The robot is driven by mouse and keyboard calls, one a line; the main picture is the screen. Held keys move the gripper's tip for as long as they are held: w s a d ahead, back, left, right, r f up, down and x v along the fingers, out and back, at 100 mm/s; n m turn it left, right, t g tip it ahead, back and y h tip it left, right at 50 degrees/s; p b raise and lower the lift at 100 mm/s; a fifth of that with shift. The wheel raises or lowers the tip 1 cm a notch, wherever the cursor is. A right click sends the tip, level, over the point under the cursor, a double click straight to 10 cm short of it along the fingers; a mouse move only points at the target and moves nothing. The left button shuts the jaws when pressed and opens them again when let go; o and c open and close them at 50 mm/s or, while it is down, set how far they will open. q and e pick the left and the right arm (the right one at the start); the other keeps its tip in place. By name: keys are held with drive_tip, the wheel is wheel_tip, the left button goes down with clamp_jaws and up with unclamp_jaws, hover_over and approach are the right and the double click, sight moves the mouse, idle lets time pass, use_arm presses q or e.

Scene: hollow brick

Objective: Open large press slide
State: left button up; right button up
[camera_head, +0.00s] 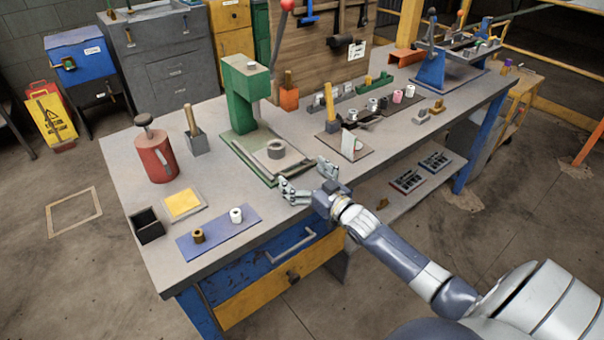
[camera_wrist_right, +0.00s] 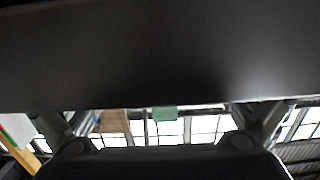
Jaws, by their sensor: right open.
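The large green press (camera_head: 243,95) stands on the workbench, left of the middle. Its slide (camera_head: 268,158) is a grey plate at the foot of the press, with a round grey ring (camera_head: 276,149) on it. My right gripper (camera_head: 304,175) is open and empty at the bench's front edge, just in front and to the right of the slide. Its fingers point toward the press; I cannot tell whether they touch the slide. The right wrist view shows a dark surface across the top, bright windows and a small green patch (camera_wrist_right: 164,114). My left gripper is not in view.
A red cylinder (camera_head: 156,158), a yellow-topped plate (camera_head: 184,203) and a blue plate (camera_head: 218,232) with two small parts lie left of the gripper. A small plate with a white upright piece (camera_head: 349,142) stands to its right. A drawer handle (camera_head: 292,246) juts out below.

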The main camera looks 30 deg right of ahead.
drive_tip(key=shift+c, duration=0.2)
drive_tip(key=c, duration=1.4)
drive_tip(key=shift+s+r+p, duration=0.1)
drive_tip(key=shift+s+p, duration=0.6)
drive_tip(key=shift+p, duration=0.05)
drive_tip(key=shift+s+d, duration=0.1)
drive_tip(key=shift+s, duration=0.05)
drive_tip(key=o, duration=1.4)
drive_tip(key=shift+o, duration=0.2)
drive_tip(key=shift+s, duration=0.1)
